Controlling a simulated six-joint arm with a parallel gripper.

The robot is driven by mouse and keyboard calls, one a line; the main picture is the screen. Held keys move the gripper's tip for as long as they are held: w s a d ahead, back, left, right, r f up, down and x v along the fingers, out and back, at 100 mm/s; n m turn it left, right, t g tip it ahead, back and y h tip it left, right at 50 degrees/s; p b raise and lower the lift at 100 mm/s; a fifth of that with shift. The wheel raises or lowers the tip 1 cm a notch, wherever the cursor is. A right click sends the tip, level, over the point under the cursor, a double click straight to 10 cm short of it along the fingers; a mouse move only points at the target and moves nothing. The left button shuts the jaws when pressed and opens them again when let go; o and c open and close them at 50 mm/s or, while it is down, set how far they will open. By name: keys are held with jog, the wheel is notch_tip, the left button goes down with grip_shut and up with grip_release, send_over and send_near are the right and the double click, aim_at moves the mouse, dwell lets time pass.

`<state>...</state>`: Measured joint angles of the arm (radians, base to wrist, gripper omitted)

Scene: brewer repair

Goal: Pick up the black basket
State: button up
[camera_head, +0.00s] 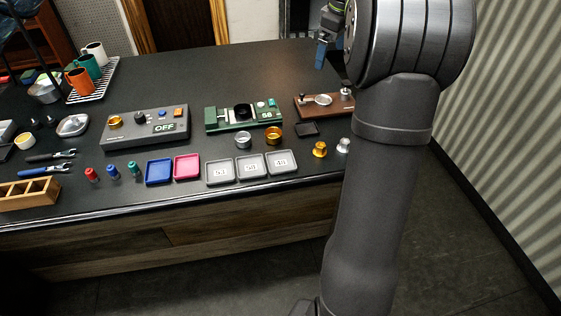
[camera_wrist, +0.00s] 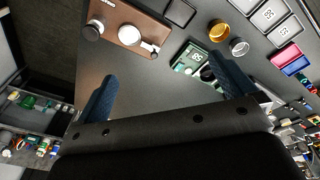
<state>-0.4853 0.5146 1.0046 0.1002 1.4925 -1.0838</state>
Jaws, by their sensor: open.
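A round black piece (camera_head: 243,111), which looks like the black basket, sits on a green scale (camera_head: 216,118) on the counter. In the wrist view the green scale (camera_wrist: 190,60) is partly hidden by my right-hand finger, and a dark round part (camera_wrist: 208,73) shows beside that finger. My gripper (camera_wrist: 164,68) is open and empty, with its two blue fingers wide apart above the counter. In the head view my gripper (camera_head: 322,54) shows only in part, behind my arm, up and to the right of the scale.
A silver ring (camera_head: 243,140) and a gold ring (camera_head: 273,135) stand in front of the scale. A wooden stand (camera_head: 313,106) is to its right, a grey OFF device (camera_head: 145,127) to its left. Small trays (camera_head: 251,167) line the front edge.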

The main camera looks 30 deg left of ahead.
jog(key=shift+c, duration=0.2)
jog(key=c, duration=0.5)
jog(key=n+h, duration=0.2)
jog(key=n, duration=0.4)
send_over(242, 105)
jog(key=s+d, duration=0.2)
notch_tip(242, 105, down, 5)
jog(key=shift+g, duration=0.4)
notch_tip(242, 105, down, 16)
jog(key=shift+a+f, duration=0.1)
jog(key=shift+f, duration=0.1)
